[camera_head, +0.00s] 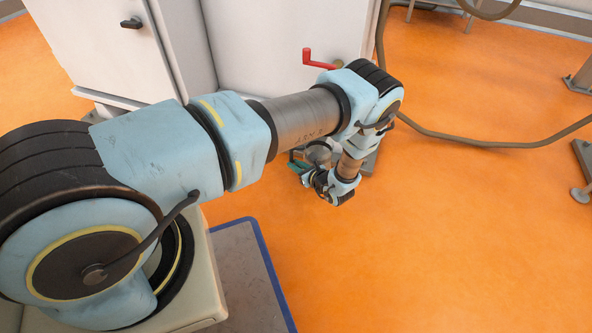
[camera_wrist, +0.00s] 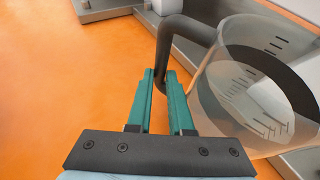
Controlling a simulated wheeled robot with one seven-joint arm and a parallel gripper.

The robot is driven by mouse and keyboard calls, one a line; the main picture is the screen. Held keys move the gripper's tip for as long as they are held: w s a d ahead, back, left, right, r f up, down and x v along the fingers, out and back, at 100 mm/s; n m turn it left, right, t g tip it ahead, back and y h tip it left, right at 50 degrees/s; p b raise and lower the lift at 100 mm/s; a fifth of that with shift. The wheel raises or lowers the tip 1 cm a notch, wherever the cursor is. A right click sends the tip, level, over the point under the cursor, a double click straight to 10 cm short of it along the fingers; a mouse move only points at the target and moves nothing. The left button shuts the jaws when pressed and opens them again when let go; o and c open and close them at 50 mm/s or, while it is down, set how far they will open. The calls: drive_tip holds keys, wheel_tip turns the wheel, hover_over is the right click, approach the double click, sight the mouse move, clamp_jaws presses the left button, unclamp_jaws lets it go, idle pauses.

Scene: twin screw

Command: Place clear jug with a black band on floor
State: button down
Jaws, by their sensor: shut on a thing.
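The clear jug (camera_wrist: 215,82) with a black band and dark measuring marks is at the right of the wrist view, tilted in the picture. Its dark handle (camera_wrist: 180,28) curves down to between the green fingers of my gripper (camera_wrist: 160,85). My gripper is shut on this handle, and the jug hangs beside the fingers. In the head view the jug (camera_head: 318,153) is small and partly hidden by my arm. The green fingers of my gripper (camera_head: 298,160) show just left of it. The orange floor (camera_head: 440,230) lies below; the jug's exact height above it is hard to tell.
A pale cabinet (camera_head: 270,45) with a red-handled tap (camera_head: 318,60) stands behind my arm. A brown hose (camera_head: 480,143) runs across the right side. Metal feet (camera_head: 580,192) stand at the far right edge. The floor at front right is clear.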

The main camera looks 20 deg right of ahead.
drive_tip(key=shift+f, duration=0.6)
drive_tip(key=shift+f+b, duration=0.3)
drive_tip(key=c, duration=0.8)
unclamp_jaws()
drive_tip(key=shift+r+p, duration=0.3)
drive_tip(key=shift+r, duration=0.05)
drive_tip(key=p+v, duration=0.3)
drive_tip(key=v, duration=0.9)
drive_tip(key=shift+f, duration=0.1)
